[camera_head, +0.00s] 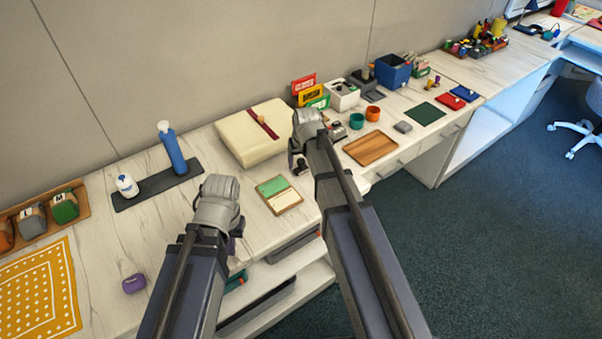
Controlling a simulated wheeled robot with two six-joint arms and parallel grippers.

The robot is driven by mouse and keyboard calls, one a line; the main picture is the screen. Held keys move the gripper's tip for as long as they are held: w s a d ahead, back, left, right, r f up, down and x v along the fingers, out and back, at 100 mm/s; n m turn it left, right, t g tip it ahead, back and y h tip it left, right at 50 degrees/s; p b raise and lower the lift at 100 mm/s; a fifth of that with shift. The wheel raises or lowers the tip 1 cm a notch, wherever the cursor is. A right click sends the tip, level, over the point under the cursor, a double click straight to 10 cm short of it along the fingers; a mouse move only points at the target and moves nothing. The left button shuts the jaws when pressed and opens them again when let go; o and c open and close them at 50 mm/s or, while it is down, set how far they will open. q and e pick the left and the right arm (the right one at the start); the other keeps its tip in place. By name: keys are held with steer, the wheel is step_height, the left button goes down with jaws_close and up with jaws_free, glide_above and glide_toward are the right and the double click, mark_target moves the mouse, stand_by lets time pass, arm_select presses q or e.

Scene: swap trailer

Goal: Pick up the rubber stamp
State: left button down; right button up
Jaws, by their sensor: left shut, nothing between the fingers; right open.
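A small dark object (302,167), which looks like the rubber stamp, is on the white desk just below my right gripper (296,150). The gripper and wrist overlap it in the picture, so I cannot tell whether they touch. My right gripper is open, pointing down beside the cream box. My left gripper (238,232) is shut and empty over the desk's front edge, left of the green and cream card tray. Its fingertips are mostly hidden behind its wrist.
A cream box (250,134) stands behind the grippers. A wooden tray (370,149) and orange and teal cups lie to the right. A blue bottle (170,150) stands on a dark mat at left. A purple object (134,284) lies near the front edge.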

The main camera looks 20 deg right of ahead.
jaws_close()
stand_by(0.6)
